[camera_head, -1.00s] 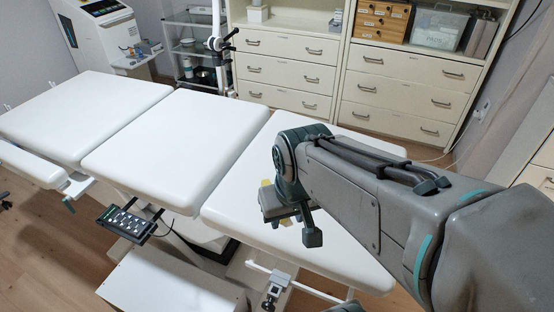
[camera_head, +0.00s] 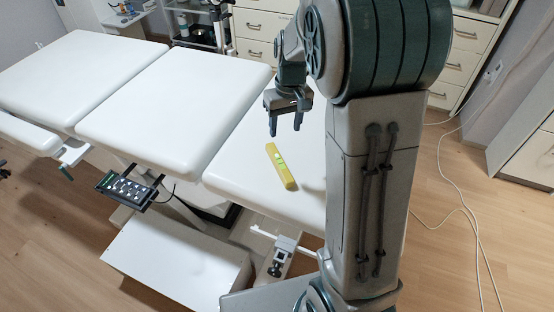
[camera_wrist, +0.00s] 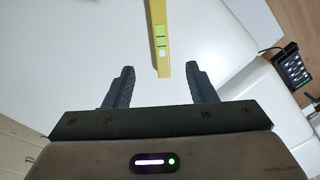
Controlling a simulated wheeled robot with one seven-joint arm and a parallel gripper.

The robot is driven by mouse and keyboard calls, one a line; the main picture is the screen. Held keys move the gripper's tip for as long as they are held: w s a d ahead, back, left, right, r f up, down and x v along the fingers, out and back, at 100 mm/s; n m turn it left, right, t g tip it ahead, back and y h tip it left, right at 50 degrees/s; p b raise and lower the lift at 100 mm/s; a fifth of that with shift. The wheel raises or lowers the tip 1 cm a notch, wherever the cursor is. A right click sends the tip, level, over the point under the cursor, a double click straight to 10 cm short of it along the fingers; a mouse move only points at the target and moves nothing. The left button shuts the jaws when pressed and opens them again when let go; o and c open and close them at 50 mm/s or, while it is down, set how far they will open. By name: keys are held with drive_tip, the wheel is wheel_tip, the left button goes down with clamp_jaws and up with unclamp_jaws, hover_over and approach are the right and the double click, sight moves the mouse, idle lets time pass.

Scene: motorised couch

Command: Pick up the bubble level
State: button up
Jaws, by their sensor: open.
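The bubble level (camera_head: 280,166) is a yellow bar with green vials, lying flat on the white right-hand section of the couch (camera_head: 235,165). My gripper (camera_head: 286,128) is above the couch, just beyond and above the level in the head view, apart from it. In the wrist view the level (camera_wrist: 159,40) runs from the top edge down to between and just ahead of the fingertips. My gripper (camera_wrist: 161,80) is open there with nothing between its fingers. The far end of the level is cut off by the wrist view's top edge.
A black keypad (camera_head: 128,190) hangs at the couch's near side; it also shows in the wrist view (camera_wrist: 293,67). A clamp (camera_head: 279,258) sits on the rail below. Drawer cabinets (camera_head: 262,22) stand behind. The couch top around the level is clear.

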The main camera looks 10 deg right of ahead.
sight(280, 161)
drive_tip(key=f, duration=0.9)
drive_tip(key=a+f, duration=0.1)
drive_tip(key=f, duration=0.4)
drive_tip(key=shift+w+a+f, duration=0.1)
drive_tip(key=shift+w+f, duration=0.25)
drive_tip(key=shift+w, duration=0.05)
clamp_jaws()
